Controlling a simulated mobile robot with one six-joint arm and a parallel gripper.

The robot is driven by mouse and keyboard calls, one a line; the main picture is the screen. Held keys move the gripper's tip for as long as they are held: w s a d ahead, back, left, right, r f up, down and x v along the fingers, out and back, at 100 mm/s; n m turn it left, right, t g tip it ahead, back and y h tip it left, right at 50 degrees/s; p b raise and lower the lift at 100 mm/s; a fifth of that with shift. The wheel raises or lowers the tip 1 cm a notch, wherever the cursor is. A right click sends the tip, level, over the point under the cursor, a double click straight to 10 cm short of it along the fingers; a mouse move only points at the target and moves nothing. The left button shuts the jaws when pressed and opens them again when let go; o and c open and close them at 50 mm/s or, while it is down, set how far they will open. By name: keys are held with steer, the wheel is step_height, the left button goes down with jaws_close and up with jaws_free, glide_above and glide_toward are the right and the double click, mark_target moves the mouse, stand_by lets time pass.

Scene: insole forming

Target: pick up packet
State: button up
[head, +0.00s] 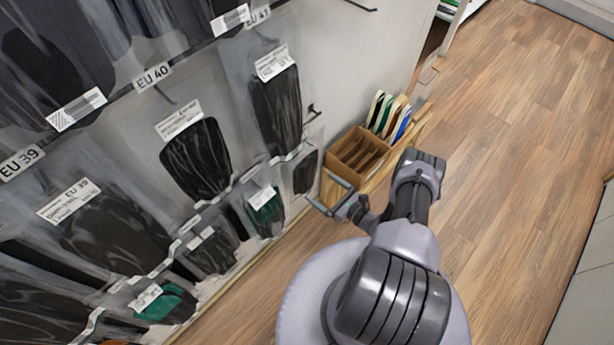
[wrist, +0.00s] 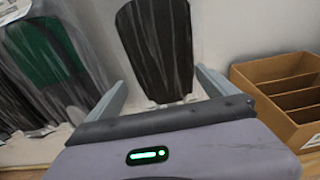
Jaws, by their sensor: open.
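A clear packet with a black insole (wrist: 157,45) hangs against the wall in the upper middle of the wrist view. It appears to be the small black packet (head: 305,172) at the right end of the lower row in the head view. My gripper (head: 327,192) is open and empty, low beside the wall and close to that packet. In the wrist view my gripper's fingers (wrist: 162,92) stand apart, one to each side of the packet's lower end. I cannot tell the remaining distance. The packet's bottom edge is partly near or behind my gripper's body.
A green-and-black packet (head: 265,205) hangs just left; it also shows in the wrist view (wrist: 42,55). Several more packets hang under EU size labels (head: 153,76). A brown divided box (head: 357,156) stands close on the right, with coloured boards behind. The wooden floor (head: 500,150) right is clear.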

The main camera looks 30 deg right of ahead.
mark_target(310, 177)
steer(key=b+x, duration=0.1)
steer(key=x, duration=0.2)
steer(key=b+x, duration=0.1)
steer(key=x, duration=0.1)
steer(key=shift+w+d+b, duration=0.2)
steer(key=shift+w+b, duration=0.1)
steer(key=shift+w, duration=0.15)
steer(key=c, duration=1.5)
